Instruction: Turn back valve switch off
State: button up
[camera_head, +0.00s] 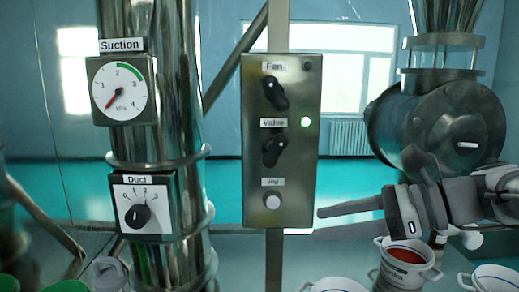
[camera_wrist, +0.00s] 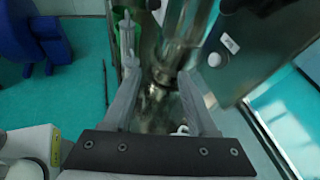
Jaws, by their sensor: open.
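The control panel (camera_head: 294,165) is a grey metal box on a post in the middle of the head view. Its black Valve knob (camera_head: 275,150) sits below the Fan knob (camera_head: 275,93), and a lit lamp (camera_head: 306,122) is beside the Valve label. My gripper (camera_head: 318,223) is at the lower right of the panel in the head view, its fingers pointing left. In the wrist view my gripper (camera_wrist: 158,85) is open, with nothing between its fingers. The lower part of the panel (camera_wrist: 262,45) shows at the upper right there; the Valve knob cannot be made out in that view.
A white Jog button (camera_head: 272,202) is low on the panel. Left of it, a steel pipe carries a Suction gauge (camera_head: 119,88) and a Duct dial (camera_head: 143,207). Buckets (camera_head: 405,262) stand along the bottom. A large metal machine (camera_head: 440,120) is at the right.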

aim_at(277, 149)
jog(key=w+d+r+m+t+y, duration=0.35)
jog(key=w+d+r+m, duration=0.2)
jog(key=d+r, duration=0.2)
jog(key=shift+h, duration=0.25)
jog(key=p+x, duration=0.2)
jog(key=x, duration=1.5)
jog(key=shift+s+a+r, duration=0.1)
jog(key=shift+a+r, duration=0.1)
jog(key=shift+a, duration=0.1)
grip_shut()
